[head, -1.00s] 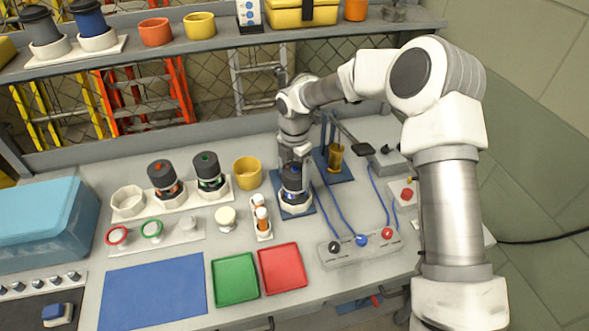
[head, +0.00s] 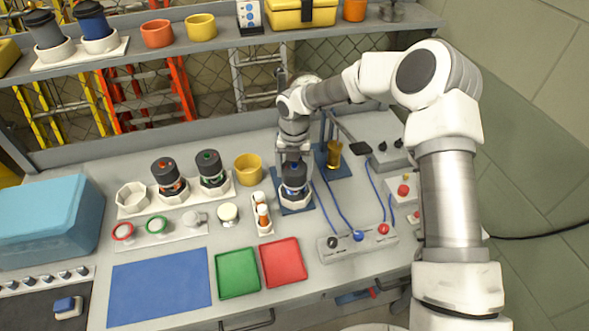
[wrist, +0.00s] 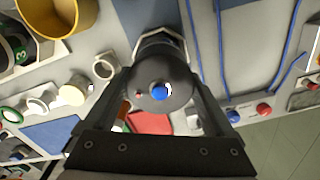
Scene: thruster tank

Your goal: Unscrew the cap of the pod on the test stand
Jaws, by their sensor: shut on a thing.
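I cannot tell whether the cap has turned or risen on the pod.
A control box with coloured knobs (head: 358,243) stands right of the stand, with blue cables running near it. A vial rack (head: 263,226), a yellow cup (head: 248,169) and a rack with two dark pods (head: 187,194) stand to the left. The blue mat (head: 160,287) is bare.

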